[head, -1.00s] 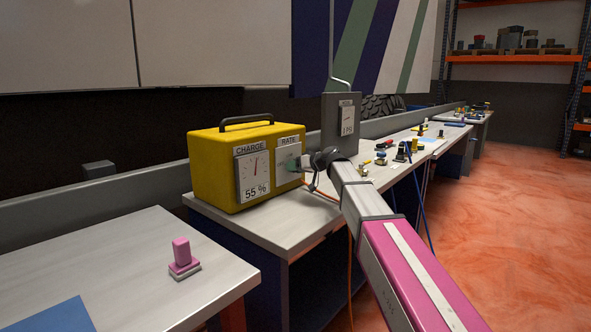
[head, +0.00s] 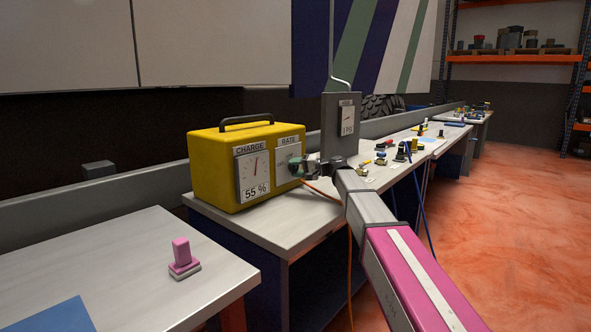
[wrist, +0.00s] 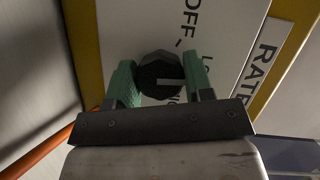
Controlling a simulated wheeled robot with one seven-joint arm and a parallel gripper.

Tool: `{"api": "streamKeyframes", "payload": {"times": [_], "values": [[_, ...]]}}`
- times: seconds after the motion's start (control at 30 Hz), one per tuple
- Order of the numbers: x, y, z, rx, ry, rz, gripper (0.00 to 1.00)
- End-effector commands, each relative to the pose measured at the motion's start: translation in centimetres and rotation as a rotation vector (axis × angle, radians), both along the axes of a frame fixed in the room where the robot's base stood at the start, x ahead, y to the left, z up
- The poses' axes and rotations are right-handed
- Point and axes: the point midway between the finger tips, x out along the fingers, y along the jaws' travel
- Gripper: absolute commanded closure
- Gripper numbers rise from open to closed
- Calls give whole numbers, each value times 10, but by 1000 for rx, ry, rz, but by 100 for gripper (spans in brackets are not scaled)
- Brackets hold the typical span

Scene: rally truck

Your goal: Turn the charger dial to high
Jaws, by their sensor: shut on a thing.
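The yellow charger (head: 215,170) stands on the workbench. Its front has a CHARGE gauge (head: 253,176) reading 55 % and a white RATE panel (head: 289,150). The black dial (wrist: 160,78) sits on the RATE panel in the wrist view, with a pale pointer mark facing right in that picture. In the head view my gripper (head: 297,168) hides the dial.
A grey panel with a small gauge (head: 346,121) stands right behind my wrist. An orange cable (head: 322,190) runs across the bench beside the charger. Several small items lie farther along the benches.

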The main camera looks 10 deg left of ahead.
Motion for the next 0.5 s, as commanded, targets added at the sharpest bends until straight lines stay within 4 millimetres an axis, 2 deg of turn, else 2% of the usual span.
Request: {"api": "streamKeyframes", "payload": {"times": [0.5], "values": [[0,-1,-2,248,424,-2,76]]}}
